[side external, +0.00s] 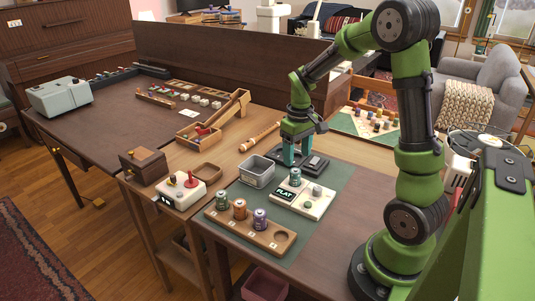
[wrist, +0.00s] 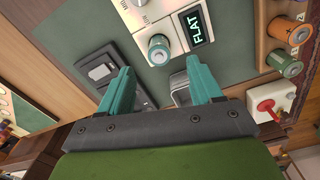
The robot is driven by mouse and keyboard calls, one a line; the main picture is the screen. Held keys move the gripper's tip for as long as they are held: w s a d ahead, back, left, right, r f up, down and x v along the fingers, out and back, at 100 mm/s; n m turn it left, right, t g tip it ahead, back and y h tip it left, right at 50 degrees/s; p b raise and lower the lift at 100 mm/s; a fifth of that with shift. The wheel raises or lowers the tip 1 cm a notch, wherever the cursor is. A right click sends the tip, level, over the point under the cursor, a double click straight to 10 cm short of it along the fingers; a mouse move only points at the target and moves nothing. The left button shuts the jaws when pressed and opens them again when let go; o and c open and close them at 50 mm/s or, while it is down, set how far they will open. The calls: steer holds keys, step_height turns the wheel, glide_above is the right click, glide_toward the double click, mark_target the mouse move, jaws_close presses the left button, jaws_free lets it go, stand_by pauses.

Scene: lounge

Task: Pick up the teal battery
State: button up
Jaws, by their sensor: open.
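The teal battery (side external: 295,175) stands upright on a cream tester (side external: 314,208) beside its black FLAT display (side external: 286,194). In the wrist view, the teal battery (wrist: 159,50) shows from above, ahead of my gripper's fingers and roughly centred between them, with the FLAT display (wrist: 194,25) to its right. My gripper (side external: 297,162) has teal fingers and points down behind the tester, near a dark device. In the wrist view, my gripper (wrist: 160,76) is open with nothing between its fingers, apart from the battery.
A wooden rack (side external: 271,237) in front holds a green battery (side external: 222,200), an orange one (side external: 240,209) and a purple one (side external: 260,218), with an empty hole at its right end. A grey bin (side external: 257,171) and a dark device (side external: 314,164) flank my gripper. A red joystick box (side external: 180,192) stands left.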

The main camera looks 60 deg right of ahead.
mark_target(296, 171)
step_height(296, 171, down, 7)
steer(key=shift+w+d+f, duration=0.15)
steer(key=shift+f, duration=0.05)
stand_by(0.3)
jaws_close()
